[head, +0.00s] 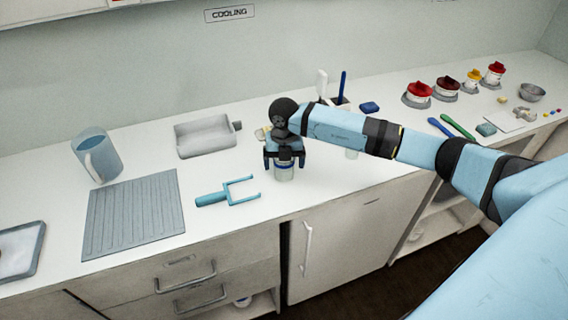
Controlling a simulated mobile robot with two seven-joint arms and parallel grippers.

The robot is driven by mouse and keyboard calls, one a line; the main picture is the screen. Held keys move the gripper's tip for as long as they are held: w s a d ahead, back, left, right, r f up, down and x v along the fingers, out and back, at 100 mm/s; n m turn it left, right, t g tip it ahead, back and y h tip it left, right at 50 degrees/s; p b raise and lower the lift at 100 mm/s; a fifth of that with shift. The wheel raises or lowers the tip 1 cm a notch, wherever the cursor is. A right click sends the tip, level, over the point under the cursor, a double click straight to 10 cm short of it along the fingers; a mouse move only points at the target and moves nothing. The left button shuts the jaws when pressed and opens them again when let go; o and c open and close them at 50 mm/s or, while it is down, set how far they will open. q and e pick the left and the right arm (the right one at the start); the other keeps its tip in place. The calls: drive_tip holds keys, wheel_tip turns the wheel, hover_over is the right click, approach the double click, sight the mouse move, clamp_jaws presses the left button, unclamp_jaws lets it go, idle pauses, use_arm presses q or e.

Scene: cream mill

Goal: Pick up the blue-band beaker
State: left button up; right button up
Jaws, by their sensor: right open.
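The blue-band beaker (284,172) stands upright on the white counter, a small clear vessel with a dark blue band near its top. My right gripper (285,163) points down over it, with its two dark fingers on either side of the beaker's upper part. The fingers are open; whether they touch the beaker I cannot tell. The gripper body hides the beaker's rim. My left gripper is out of view.
A blue fork-like tool (228,193) lies left of the beaker. A ridged grey mat (133,212), blue jug (97,157) and grey tray (205,137) are farther left. Red-lidded jars (418,93) stand back right.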

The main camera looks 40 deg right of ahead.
drive_tip(key=shift+f, duration=0.4)
drive_tip(key=c, duration=0.8)
